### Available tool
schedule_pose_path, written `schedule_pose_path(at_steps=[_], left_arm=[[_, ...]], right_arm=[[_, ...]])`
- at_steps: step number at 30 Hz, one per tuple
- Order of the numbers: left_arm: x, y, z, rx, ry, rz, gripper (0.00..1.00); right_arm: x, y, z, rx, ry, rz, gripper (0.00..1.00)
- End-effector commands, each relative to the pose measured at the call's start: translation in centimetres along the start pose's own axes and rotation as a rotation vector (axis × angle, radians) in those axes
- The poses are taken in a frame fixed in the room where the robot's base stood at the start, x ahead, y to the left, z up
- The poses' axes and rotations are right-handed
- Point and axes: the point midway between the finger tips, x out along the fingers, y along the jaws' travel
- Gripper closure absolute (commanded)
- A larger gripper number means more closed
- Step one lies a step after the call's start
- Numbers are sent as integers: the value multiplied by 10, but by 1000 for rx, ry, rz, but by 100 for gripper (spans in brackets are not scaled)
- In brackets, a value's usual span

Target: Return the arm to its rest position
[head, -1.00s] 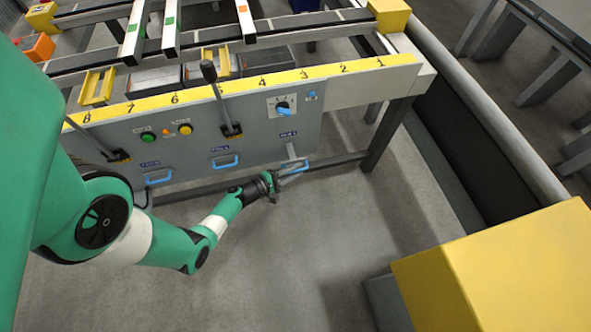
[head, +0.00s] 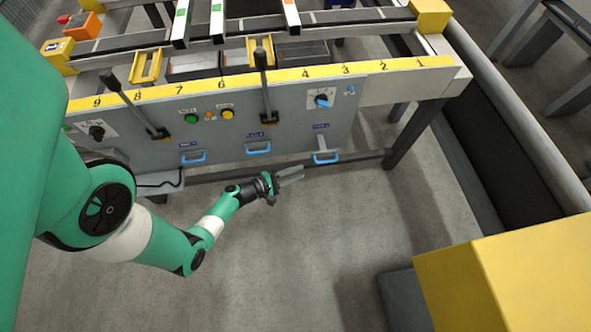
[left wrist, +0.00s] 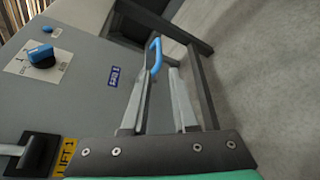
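My left arm comes in from the left in the head view. Its gripper (head: 301,173) is in front of the runout table's grey panel, low down, over the floor. Its two fingers are apart with nothing between them; the left wrist view shows the gap between the fingers (left wrist: 161,75). The nearest blue handle (head: 326,158) is to the right of the fingertips in the head view, with a small gap. The blue handle also shows beyond the fingertips in the left wrist view (left wrist: 155,53). My right gripper is not in view.
The runout table's panel (head: 300,135) carries two tall levers, the left one (head: 137,105) and the right one (head: 265,85), plus knobs and buttons. A table leg (head: 412,135) stands at right. A yellow block (head: 510,275) is at lower right. The floor (head: 300,260) in front is clear.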

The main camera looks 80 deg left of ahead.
Motion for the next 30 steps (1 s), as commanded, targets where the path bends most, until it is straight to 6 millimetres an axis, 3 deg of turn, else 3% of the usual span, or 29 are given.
schedule_pose_path(at_steps=[13,17,20,23,27,30], left_arm=[[0,0,0,0,0,0,73],[6,9,22,19,-44,-18,73],[28,42,61,78,-140,-19,73],[58,93,119,174,-269,17,73],[90,163,219,385,-457,82,73],[100,209,296,554,-577,145,73]], right_arm=[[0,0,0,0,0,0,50],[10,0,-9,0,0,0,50],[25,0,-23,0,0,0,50],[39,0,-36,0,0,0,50],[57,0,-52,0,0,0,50],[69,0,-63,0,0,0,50]])
